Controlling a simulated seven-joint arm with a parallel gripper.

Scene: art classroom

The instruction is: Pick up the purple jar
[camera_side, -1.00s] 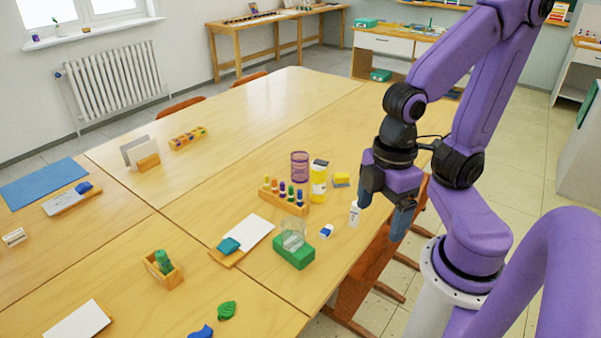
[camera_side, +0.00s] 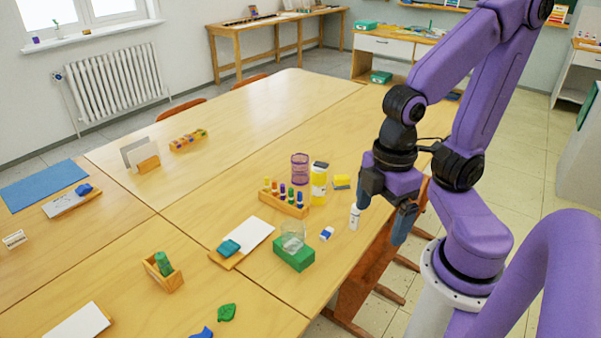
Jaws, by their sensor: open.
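The purple jar (camera_side: 300,168) is a see-through cylinder standing upright on the wooden table. It is behind a wooden rack of coloured pegs (camera_side: 284,197) and just left of a yellow bottle with a dark cap (camera_side: 319,183). My gripper (camera_side: 382,212) is open and empty, pointing down near the table's right edge. It is to the right of the jar and apart from it.
A white bottle (camera_side: 355,217) stands close to my gripper. A yellow block (camera_side: 342,182) and a blue-white eraser (camera_side: 327,234) lie nearby. A clear glass (camera_side: 293,236) stands on a green block (camera_side: 294,256).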

